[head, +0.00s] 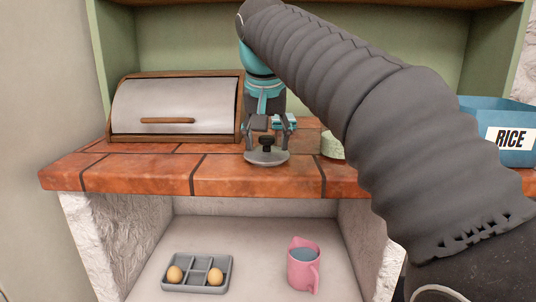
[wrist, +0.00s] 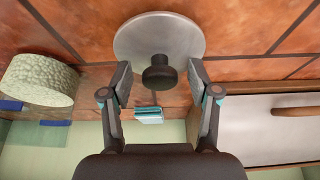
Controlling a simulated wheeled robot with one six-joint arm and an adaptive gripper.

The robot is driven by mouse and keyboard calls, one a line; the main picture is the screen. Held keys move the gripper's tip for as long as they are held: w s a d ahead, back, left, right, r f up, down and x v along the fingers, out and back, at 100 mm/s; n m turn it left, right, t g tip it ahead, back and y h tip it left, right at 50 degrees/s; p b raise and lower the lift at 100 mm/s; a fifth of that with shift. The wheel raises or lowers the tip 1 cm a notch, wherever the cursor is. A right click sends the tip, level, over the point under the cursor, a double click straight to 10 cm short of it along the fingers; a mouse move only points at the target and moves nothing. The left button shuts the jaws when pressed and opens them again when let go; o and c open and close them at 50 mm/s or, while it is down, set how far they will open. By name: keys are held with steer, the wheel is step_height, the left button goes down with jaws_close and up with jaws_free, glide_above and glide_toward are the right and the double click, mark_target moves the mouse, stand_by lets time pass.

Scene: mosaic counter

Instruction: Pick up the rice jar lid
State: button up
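The lid, a flat grey disc (head: 266,158) with a black knob (head: 267,143), appears to lie flat on the tiled counter near its front edge. In the wrist view the disc (wrist: 175,35) and its knob (wrist: 159,72) are in plain sight. My gripper (head: 267,136) is above the lid with its fingers on either side of the knob. In the wrist view my gripper (wrist: 160,74) is open, with a visible gap between each finger and the knob. A blue container (head: 488,142) labelled RICE stands at the right, partly hidden by my arm.
A bread box (head: 174,107) stands at the left of the counter (head: 125,172). A pale green textured cylinder (wrist: 42,80) stands near the lid, with a small teal item (wrist: 148,114) behind the knob. An egg tray (head: 198,287) and a pink jug (head: 301,270) sit below.

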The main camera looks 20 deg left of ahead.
jaws_close()
